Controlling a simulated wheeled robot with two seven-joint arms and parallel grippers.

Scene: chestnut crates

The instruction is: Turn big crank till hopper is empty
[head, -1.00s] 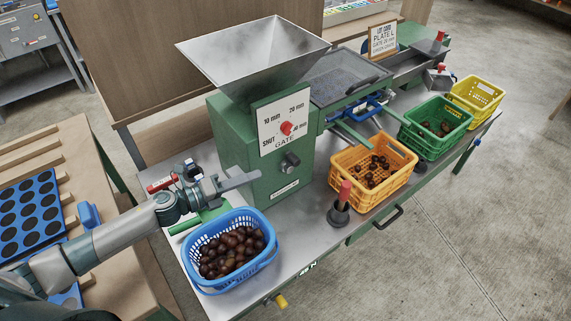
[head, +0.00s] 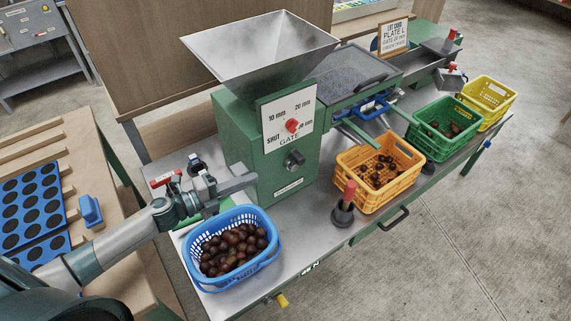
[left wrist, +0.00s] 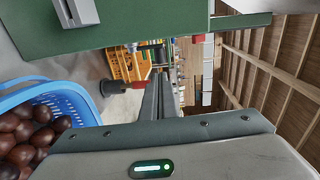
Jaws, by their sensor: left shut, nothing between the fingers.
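The hopper (head: 262,55) is a grey metal funnel on top of a green machine (head: 245,150). Its visible inner walls are bare; I cannot see to its bottom. A red grip (head: 165,179) shows behind my left wrist, and a black knob (head: 196,163) stands near it; I cannot tell whether these belong to the big crank. My left gripper (head: 255,180) is shut and empty, in front of the machine's left side and above the blue basket's back rim. Its closed fingers (left wrist: 159,85) also show in the left wrist view. My right gripper is out of view.
A blue basket (head: 279,250) of chestnuts stands just below my left gripper. A red-topped black post (head: 344,204) stands near the front edge. Orange (head: 357,196), green (head: 436,152) and yellow (head: 497,112) crates stand to the right. A gate dial (head: 292,126) faces front.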

